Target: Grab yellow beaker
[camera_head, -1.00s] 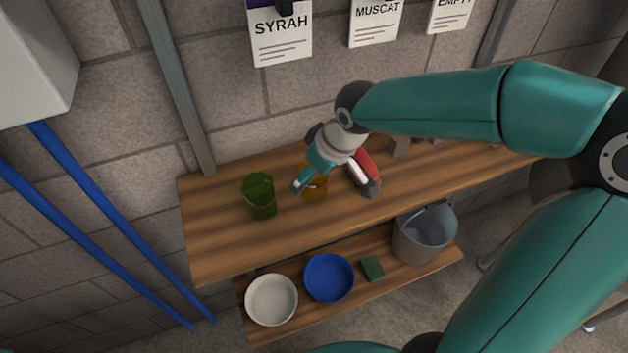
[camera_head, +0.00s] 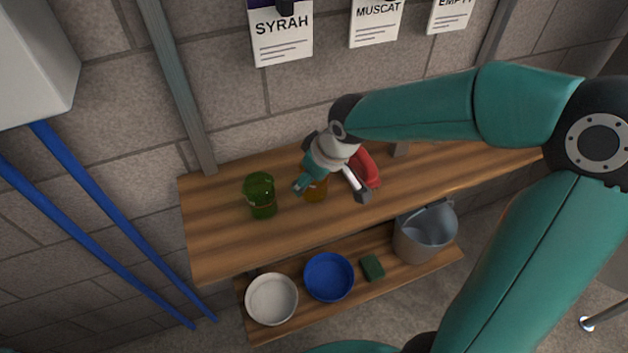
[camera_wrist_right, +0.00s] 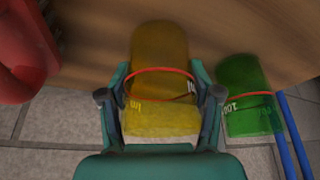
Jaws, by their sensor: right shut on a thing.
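The yellow beaker (camera_wrist_right: 158,60) stands between the fingers of my right gripper (camera_wrist_right: 160,92) in the right wrist view, with a red band around it. The fingers press on its two sides. In the head view the yellow beaker (camera_head: 316,190) shows on the upper wooden shelf, partly hidden behind my right gripper (camera_head: 302,186). I cannot tell whether its base still touches the shelf. My left gripper is not in view.
A green beaker (camera_head: 261,196) stands just left on the upper shelf (camera_head: 225,240); it also shows in the wrist view (camera_wrist_right: 245,95). A red object (camera_head: 367,168) is close on the right. Below are a white bowl (camera_head: 271,300), a blue bowl (camera_head: 329,278), a sponge (camera_head: 372,267) and a bucket (camera_head: 424,235).

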